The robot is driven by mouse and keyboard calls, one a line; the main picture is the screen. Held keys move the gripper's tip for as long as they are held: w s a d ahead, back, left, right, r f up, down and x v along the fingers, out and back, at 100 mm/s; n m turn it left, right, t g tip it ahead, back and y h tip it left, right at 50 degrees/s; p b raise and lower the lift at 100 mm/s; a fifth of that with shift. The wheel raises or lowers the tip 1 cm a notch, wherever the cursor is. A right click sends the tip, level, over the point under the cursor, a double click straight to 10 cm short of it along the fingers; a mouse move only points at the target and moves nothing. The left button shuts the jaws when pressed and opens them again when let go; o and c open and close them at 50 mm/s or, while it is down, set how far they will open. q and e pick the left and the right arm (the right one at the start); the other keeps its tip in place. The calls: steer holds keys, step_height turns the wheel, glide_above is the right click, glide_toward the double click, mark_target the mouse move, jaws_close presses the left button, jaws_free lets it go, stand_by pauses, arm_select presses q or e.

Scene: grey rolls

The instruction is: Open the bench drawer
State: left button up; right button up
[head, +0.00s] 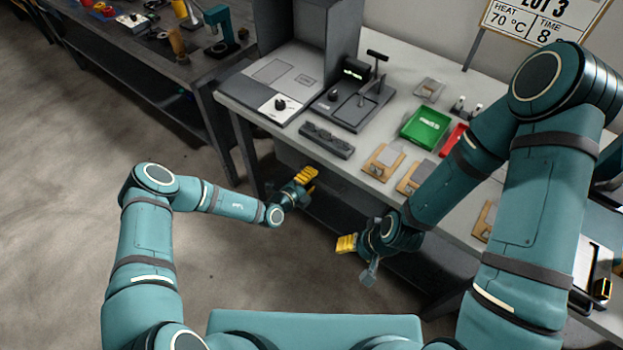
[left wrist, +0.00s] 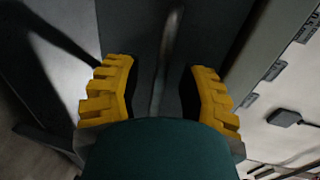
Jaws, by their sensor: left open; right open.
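The bench (head: 400,60) has a light top. A dark grey panel under its front edge, which looks like the drawer front (left wrist: 135,35), fills the middle of the left wrist view. A thin pale bar, likely the drawer handle (left wrist: 168,45), runs across this panel, blurred, between my yellow fingers. My left gripper (head: 308,180) is open at the bench front, below the tabletop edge; it also shows in the left wrist view (left wrist: 163,95). I cannot tell whether the fingers touch the bar. In the head view the gripper hides most of the handle area. My right gripper (head: 357,258) is open and empty, before the bench.
On the bench stand a press-like device (head: 365,95), a green tray (head: 426,127), a dark grey block (head: 327,140) and wooden boards (head: 383,162) near the front edge. Another bench (head: 150,50) stands at the upper left. The floor (head: 60,200) at left is clear.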

arm_select(q)
steer(key=shift+w+d, duration=0.25)
steer(key=shift+w, duration=0.15)
jaws_close()
